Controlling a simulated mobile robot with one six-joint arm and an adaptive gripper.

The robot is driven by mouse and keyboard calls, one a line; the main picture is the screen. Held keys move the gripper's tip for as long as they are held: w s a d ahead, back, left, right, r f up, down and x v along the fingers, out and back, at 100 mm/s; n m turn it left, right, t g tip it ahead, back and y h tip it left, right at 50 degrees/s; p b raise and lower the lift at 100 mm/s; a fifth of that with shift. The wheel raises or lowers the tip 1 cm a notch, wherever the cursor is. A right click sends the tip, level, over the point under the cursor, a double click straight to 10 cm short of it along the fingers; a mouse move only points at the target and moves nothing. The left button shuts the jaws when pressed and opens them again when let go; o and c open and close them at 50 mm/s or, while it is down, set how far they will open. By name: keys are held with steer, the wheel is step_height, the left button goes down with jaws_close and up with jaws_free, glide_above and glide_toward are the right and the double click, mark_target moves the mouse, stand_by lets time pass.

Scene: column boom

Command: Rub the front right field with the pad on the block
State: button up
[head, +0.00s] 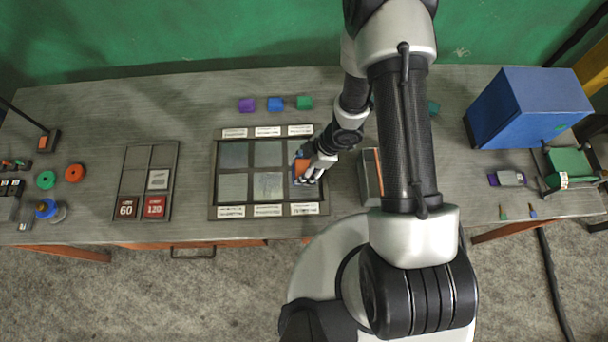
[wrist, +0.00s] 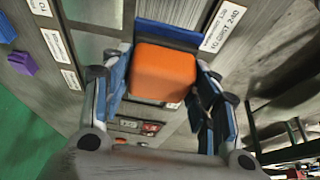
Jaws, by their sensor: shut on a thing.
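The panel (head: 213,190) on the bench has a dark frame around two rows of three grey fields, with white labels along its back and front edges. My gripper (head: 306,170) is over the panel's right column and hides much of the two right fields. It is shut on an orange block (wrist: 165,72), which also shows in the head view (head: 301,166). A blue pad-like slab (wrist: 168,34) shows at the block's far side in the wrist view. Whether the pad touches the front right field (head: 312,190) cannot be told. The front middle field (head: 268,186) looks paler and mottled.
Purple (head: 247,105), blue (head: 275,103) and green (head: 304,102) blocks lie behind the panel. A compartment tray (head: 123,185) with sheets marked 60 and 120 is to the left. A grey open box (head: 369,180) stands close to the right, with a large blue box (head: 530,105) beyond.

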steer(key=shift+f, duration=0.1)
step_height(320, 180, down, 7)
steer(key=b, duration=0.5)
steer(key=shift+f+b, duration=0.1)
steer(key=shift+b, duration=0.25)
steer(key=shift+f+b, duration=0.4)
steer(key=shift+f, duration=0.3)
stand_by(0.4)
steer(key=shift+a+r, duration=0.15)
steer(key=shift+a, duration=0.85)
steer(key=shift+d, duration=0.15)
steer(key=shift+d+p, duration=0.5)
steer(key=shift+d, duration=1.35)
steer(key=shift+s, duration=0.1)
